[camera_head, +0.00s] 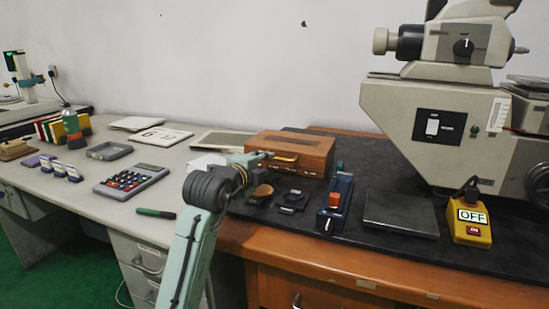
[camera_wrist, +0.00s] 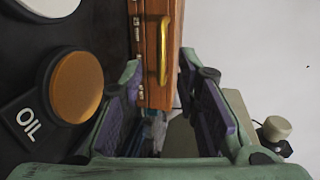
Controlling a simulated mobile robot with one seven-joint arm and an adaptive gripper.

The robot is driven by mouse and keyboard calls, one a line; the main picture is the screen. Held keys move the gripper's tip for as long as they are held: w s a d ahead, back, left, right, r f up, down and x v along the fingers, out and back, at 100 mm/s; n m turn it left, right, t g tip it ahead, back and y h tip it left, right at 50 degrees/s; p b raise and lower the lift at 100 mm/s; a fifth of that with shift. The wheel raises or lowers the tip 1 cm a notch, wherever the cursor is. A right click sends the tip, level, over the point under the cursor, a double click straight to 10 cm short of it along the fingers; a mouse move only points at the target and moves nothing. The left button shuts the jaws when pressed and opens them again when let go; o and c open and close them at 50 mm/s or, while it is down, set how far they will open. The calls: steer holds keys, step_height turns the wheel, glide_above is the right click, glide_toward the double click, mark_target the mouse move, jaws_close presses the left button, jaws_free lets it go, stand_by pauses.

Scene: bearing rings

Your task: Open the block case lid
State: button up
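The block case is a reddish-brown wooden box (camera_head: 318,150) with a brass handle (camera_head: 286,157), standing on the dark mat against the wall. Its lid looks shut. In the wrist view, the wooden case (camera_wrist: 151,75) shows at the top, with its brass handle (camera_wrist: 164,50) and metal fittings along its left edge. My gripper (camera_head: 256,158) is at the left end of the case in the head view. In the wrist view, my gripper (camera_wrist: 170,98) has its purple-padded fingers wide apart, with the case's near end between them in the picture. Contact cannot be told.
A large machine (camera_head: 430,130) stands right.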

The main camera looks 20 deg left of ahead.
mark_target(274, 159)
steer(key=p+x, duration=0.1)
steer(key=x, duration=0.7)
steer(key=shift+w+p, duration=0.35)
steer(key=shift+w, duration=0.05)
steer(key=shift+c, duration=0.4)
jaws_close()
